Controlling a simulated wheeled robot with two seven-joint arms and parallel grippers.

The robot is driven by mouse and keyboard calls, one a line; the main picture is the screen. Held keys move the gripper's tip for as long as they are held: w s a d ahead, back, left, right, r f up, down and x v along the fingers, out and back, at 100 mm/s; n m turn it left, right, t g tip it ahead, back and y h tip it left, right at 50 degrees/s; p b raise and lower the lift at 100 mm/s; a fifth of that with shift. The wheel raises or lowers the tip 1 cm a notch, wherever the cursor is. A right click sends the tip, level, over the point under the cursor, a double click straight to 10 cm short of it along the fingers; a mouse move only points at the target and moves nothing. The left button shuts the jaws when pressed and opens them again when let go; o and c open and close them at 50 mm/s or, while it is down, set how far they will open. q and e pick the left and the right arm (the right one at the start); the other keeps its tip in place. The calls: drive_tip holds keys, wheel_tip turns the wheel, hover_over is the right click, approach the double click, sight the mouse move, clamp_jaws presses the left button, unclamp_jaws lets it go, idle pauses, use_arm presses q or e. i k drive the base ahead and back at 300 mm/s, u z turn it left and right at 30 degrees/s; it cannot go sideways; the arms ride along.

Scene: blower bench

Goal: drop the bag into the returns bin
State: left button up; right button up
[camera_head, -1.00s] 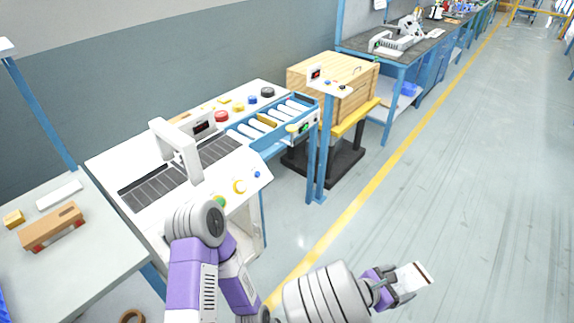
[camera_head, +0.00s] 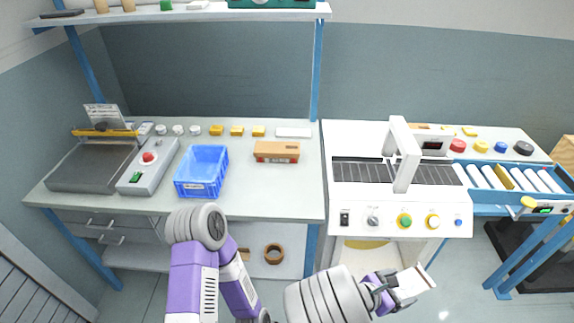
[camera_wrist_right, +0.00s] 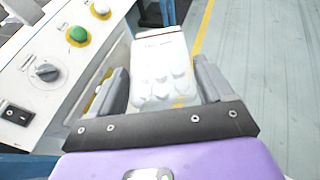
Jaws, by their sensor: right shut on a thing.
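The bag (camera_head: 414,281) is a small, pale, flat packet with a dark reddish edge, at the lower right of the head view. My right gripper (camera_head: 392,291) is shut on it and holds it out in front of the sealing machine, clear of any surface. In the right wrist view the bag (camera_wrist_right: 160,70) sits between the two grey fingers, with rounded bumps on its face. An open blue bin (camera_head: 202,172) with a small label stands on the left bench; the label is too small to read. My left gripper is not in view.
The bin's bench (camera_head: 240,200) also holds a sealer with a red button (camera_head: 149,158), a brown box (camera_head: 277,151) and small yellow blocks. A white machine (camera_head: 400,205) with an arch stands right of it. A shelf (camera_head: 200,14) hangs above the bench.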

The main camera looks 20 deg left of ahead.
sight(210, 175)
drive_tip(key=u, duration=1.55)
